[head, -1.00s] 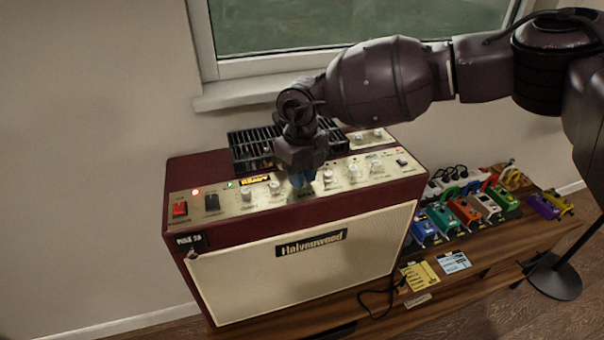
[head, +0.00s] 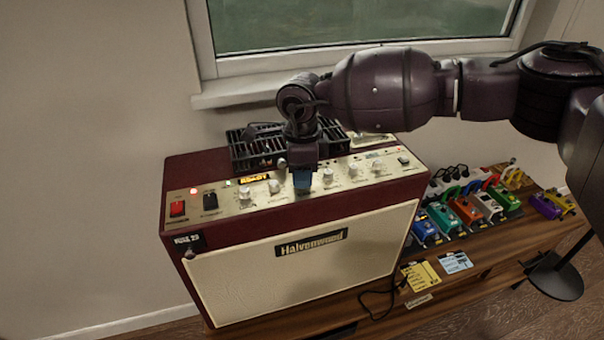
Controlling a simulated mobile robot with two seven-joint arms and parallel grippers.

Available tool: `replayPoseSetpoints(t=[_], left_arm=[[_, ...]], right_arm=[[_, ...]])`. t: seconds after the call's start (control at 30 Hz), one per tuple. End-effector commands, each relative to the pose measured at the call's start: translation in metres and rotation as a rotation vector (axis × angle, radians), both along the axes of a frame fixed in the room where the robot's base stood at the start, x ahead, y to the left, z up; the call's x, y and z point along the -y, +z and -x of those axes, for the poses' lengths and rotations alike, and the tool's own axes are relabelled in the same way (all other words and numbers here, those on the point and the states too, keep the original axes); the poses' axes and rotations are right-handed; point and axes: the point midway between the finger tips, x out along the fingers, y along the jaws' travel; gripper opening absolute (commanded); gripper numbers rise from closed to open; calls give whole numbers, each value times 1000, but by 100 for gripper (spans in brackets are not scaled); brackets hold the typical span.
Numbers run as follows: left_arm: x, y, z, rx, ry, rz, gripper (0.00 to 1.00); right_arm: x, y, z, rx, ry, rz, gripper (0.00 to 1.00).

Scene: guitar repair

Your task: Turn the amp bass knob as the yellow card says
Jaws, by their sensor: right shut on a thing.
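The amp (head: 300,268) is a dark red cabinet with a cream front and a row of pale knobs on its top panel. My right gripper (head: 302,184) points down onto this panel and is shut on a knob in the left half of the row. The fingers hide that knob, and its label cannot be read. Uncovered knobs show to its left (head: 274,186) and right (head: 328,175). My left gripper is not in view.
A black slatted crate (head: 243,150) stands behind the panel. Red (head: 177,209) and black (head: 210,202) switches sit at its left end. Several coloured pedals (head: 465,210) stand on the bench (head: 500,245). A window is behind.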

Motion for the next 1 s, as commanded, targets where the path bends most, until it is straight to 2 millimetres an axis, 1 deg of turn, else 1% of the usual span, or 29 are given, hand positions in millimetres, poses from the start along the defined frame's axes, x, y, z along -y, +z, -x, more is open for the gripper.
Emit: replayPoseSetpoints(t=[0.27, 0.53, 0.7, 1.0], left_arm=[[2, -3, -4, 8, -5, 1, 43], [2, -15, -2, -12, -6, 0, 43], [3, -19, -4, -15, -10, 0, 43], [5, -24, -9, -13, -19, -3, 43]], right_arm=[[0, -1, -1, 1, 261, -3, 0], [-1, -1, -1, 2, 517, -5, 0], [0, -1, -2, 1, 674, -4, 0], [-1, 0, -2, 2, 898, -4, 0]])
